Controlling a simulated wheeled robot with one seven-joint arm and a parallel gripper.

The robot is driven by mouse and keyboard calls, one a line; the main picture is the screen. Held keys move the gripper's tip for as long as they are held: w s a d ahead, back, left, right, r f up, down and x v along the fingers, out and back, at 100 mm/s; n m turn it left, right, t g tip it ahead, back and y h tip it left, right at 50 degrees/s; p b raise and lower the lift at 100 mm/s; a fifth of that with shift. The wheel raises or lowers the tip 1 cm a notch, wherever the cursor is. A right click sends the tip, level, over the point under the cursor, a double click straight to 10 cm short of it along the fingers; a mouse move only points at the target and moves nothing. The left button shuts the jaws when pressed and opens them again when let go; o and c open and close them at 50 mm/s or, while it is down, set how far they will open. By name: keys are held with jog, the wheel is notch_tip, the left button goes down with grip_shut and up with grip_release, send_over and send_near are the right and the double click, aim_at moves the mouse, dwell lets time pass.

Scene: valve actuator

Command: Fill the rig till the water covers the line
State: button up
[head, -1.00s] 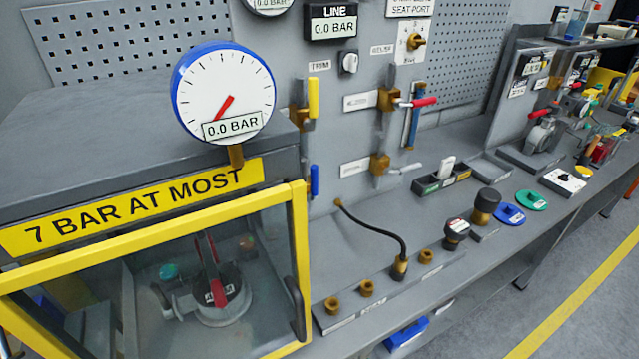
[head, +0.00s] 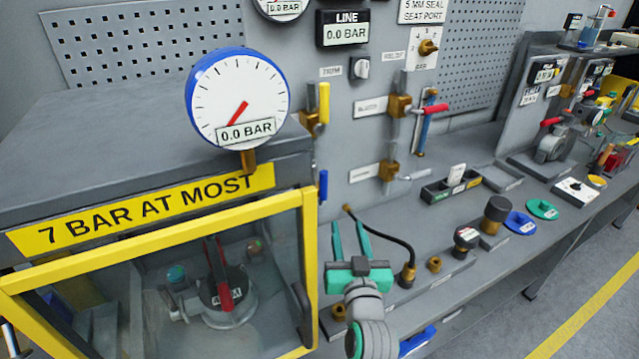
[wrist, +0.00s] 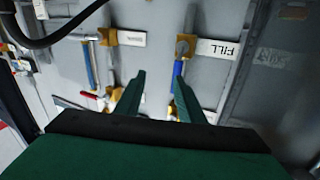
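My gripper (head: 350,238) has come into the head view in front of the panel, low beside the chamber. Its two green fingers are apart with nothing between them. In the wrist view, upside down, the fingers (wrist: 158,78) point at the panel. A blue handle (wrist: 178,73) by the FILL label (wrist: 216,48) shows just left of the right finger; contact cannot be told. The blue handle (head: 323,185) hangs below a yellow handle (head: 324,102) in the head view. The yellow-framed glass chamber (head: 309,235) holds a red-handled valve. I cannot make out a water line.
The round gauge (head: 238,100) and the LINE display (head: 343,28) read 0.0 BAR. A black hose (head: 385,238) curves up just right of my gripper. A red lever (head: 434,108) sticks out from the panel. Caps and discs stand on the bench (head: 455,210).

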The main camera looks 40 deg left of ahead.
jog(key=n+g+y, duration=0.2)
send_near(324, 185)
jog(key=x, duration=1.1)
jog(key=shift+d, duration=0.1)
grip_shut()
